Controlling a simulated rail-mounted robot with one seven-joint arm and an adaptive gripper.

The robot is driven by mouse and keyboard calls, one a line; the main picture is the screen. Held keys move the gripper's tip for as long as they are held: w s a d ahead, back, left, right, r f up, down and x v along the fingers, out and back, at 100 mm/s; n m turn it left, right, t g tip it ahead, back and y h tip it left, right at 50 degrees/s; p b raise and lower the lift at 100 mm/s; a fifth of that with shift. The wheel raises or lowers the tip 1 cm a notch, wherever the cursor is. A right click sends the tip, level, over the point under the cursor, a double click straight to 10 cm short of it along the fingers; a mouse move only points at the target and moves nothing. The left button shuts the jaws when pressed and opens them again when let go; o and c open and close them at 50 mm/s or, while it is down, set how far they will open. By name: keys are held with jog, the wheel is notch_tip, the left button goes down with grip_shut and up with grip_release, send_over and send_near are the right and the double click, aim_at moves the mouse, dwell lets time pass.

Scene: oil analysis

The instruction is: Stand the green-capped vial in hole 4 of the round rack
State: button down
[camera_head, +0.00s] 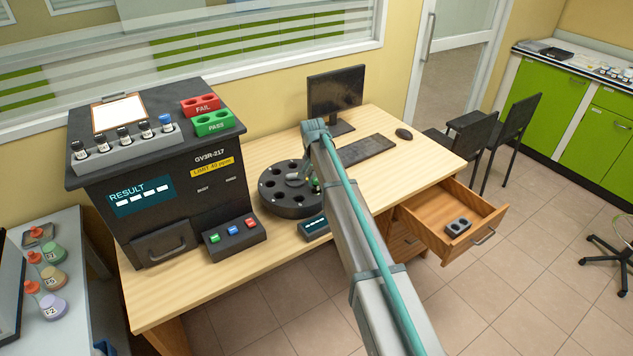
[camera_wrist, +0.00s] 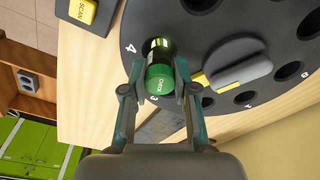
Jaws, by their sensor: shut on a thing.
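The green-capped vial (camera_wrist: 160,78) is between the two fingers of my gripper (camera_wrist: 159,72), which is shut on it. The vial's lower end points at a hole beside the printed 4 on the black round rack (camera_wrist: 105,18). I cannot tell whether the vial's bottom is inside that hole or just above it. In the head view the round rack (camera_head: 288,206) sits on the desk, and the vial's green cap (camera_head: 316,185) shows at its right side. My arm partly hides the rack there.
A grey knob with a yellow pointer (camera_wrist: 238,65) stands at the rack's middle. A yellow SCAN button (camera_wrist: 83,10) is close by. The analyser (camera_head: 160,180) stands left of the rack, its button box (camera_head: 235,238) in front. An open drawer (camera_head: 450,220) juts out at right.

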jog(key=shift+f, duration=0.6)
jog(key=shift+f, duration=0.2)
jog(key=c, duration=0.9)
grip_release()
jog(key=shift+r, duration=0.1)
notch_tip(320, 180, up, 12)
jog(key=s+b, duration=0.1)
jog(key=b, duration=0.1)
jog(key=shift+s+a, duration=0.2)
